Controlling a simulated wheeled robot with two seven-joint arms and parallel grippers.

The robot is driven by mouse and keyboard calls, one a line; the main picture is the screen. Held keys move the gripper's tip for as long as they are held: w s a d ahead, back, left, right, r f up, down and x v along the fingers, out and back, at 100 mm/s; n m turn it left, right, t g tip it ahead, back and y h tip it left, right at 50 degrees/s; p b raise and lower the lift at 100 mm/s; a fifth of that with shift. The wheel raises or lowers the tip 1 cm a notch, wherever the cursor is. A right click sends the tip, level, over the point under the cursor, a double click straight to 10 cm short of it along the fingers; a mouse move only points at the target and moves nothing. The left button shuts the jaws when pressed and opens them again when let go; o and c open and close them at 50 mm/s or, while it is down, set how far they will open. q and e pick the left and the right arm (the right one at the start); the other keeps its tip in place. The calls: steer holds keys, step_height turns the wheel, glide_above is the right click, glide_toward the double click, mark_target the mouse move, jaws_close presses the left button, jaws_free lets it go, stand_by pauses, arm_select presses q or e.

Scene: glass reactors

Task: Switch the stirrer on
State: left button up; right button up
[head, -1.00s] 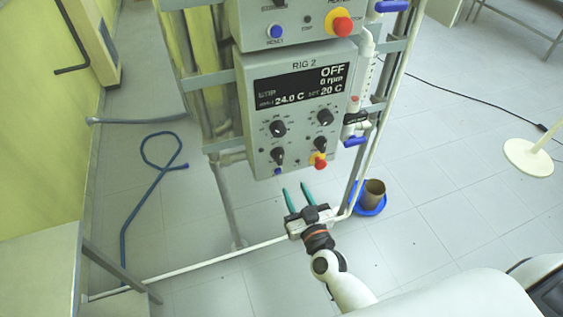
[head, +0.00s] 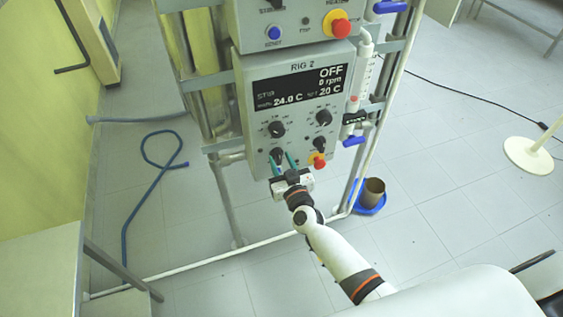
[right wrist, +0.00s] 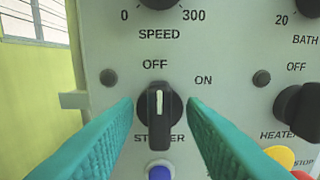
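The stirrer knob (right wrist: 159,110) is a black rotary switch on the grey RIG 2 panel (head: 258,125). In the right wrist view its white mark points up at OFF; ON is at upper right. The knob also shows in the head view (head: 277,155), at the panel's lower left. The display (head: 301,86) reads OFF and 0 rpm. My right gripper (right wrist: 160,105) has its teal fingers open, one on each side of the knob, with a gap on both sides. It also shows in the head view (head: 282,164). My left gripper is in neither view.
The heater knob (right wrist: 300,110) is right of the stirrer knob, with a red and yellow stop button (head: 319,160) near it. A blue button (right wrist: 159,172) is below the stirrer knob. The speed knob (head: 276,129) is above. A blue-handled valve (head: 354,141) is to the right.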

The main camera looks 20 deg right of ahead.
jaws_close()
steer(key=shift+m, duration=0.3)
steer(key=m+b, duration=0.1)
steer(key=m, duration=0.4)
steer(key=shift+d+f+m, duration=0.1)
steer(key=shift+m, duration=0.2)
steer(key=m+b, duration=0.1)
steer(key=m, duration=0.4)
steer(key=shift+m, duration=0.3)
jaws_free()
steer(key=shift+d, duration=0.1)
